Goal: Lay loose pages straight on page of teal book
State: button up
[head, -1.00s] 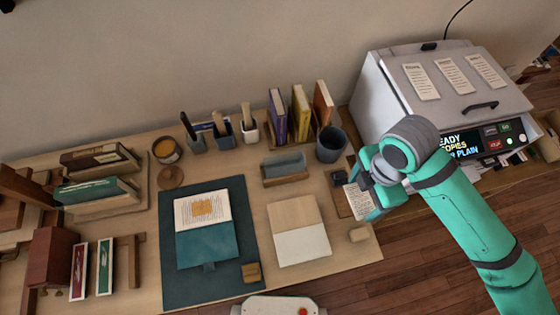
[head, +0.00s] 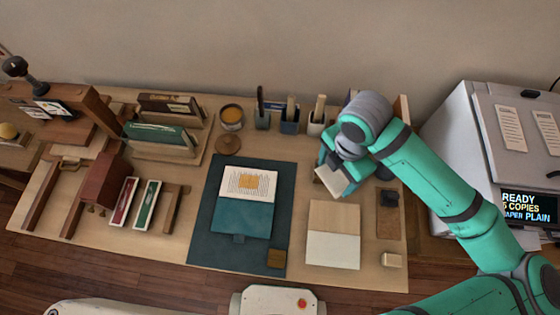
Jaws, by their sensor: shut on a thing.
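The teal book (head: 242,216) lies open on a dark teal mat (head: 208,215) left of the table's middle. Its upper page is pale, with printed lines and an orange-yellow picture; its lower part is plain teal. My gripper (head: 335,172) is shut on the loose pages (head: 331,181), which show as a small pale sheet tilted below the fingers. The pages are held to the right of the teal book, apart from it. My wrist hides part of the fingers, and I cannot tell how many sheets are held.
A beige-and-white board (head: 333,250) lies right of the mat. Pen cups (head: 289,122) and a jar (head: 231,117) stand behind. Upright books (head: 160,135) are at left, a copier (head: 500,150) at right.

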jog(key=w+a+f+n, duration=0.25)
jog(key=a+n, duration=0.25)
jog(key=a, duration=0.8)
jog(key=n, duration=0.5)
send_over(249, 182)
notch_tip(249, 182, down, 2)
jog(key=shift+f, duration=2)
jog(key=shift+f, duration=1.75)
dwell(1.1)
jog(key=o, duration=1.1)
